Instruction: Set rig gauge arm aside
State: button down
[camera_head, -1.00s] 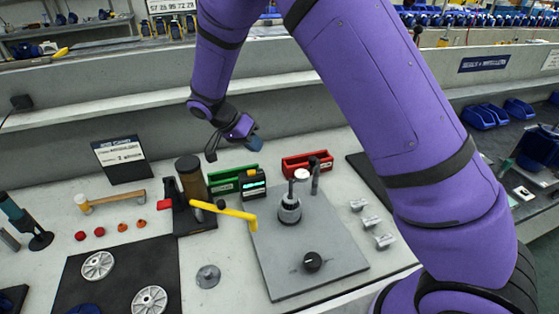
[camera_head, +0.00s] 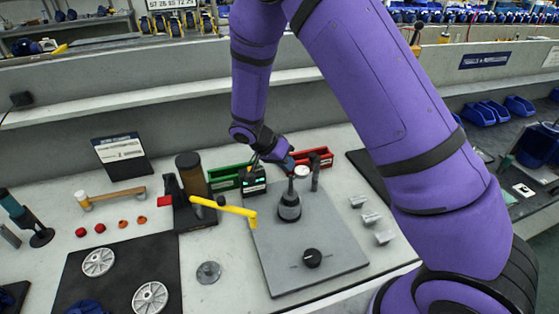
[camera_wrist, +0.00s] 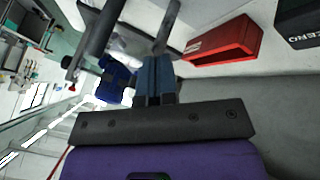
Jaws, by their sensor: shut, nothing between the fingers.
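The rig is a grey plate (camera_head: 330,255) with a dark spindle (camera_head: 289,207) and a thin dark post (camera_head: 315,172) behind it. The gauge arm's white round dial (camera_head: 301,172) shows beside the post, behind and right of the spindle tip; the rest of the arm is hard to make out. My gripper (camera_head: 275,167) is shut and empty, just left of the dial. I cannot tell whether it touches the gauge arm. In the wrist view my gripper (camera_wrist: 153,75) has its fingers together, near dark rod-like parts I cannot identify surely.
A readout box (camera_head: 254,183) and a green bin (camera_head: 225,177) stand left of my gripper. A red bin (camera_head: 322,157) is right behind it, also in the wrist view (camera_wrist: 225,43). A yellow lever (camera_head: 237,209) reaches the plate's left edge. A black knob (camera_head: 312,258) sits in front.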

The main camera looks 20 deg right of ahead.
aim_at(296, 172)
jog(key=shift+s+d, duration=0.1)
jog(key=shift+s, duration=0.05)
jog(key=shift+s+d+n+t, duration=0.25)
jog(key=shift+s+n, duration=0.1)
jog(key=shift+s, duration=0.3)
jog(key=shift+s+d+n+t, duration=0.1)
jog(key=shift+s+n+t, duration=0.2)
jog(key=shift+s, duration=0.35)
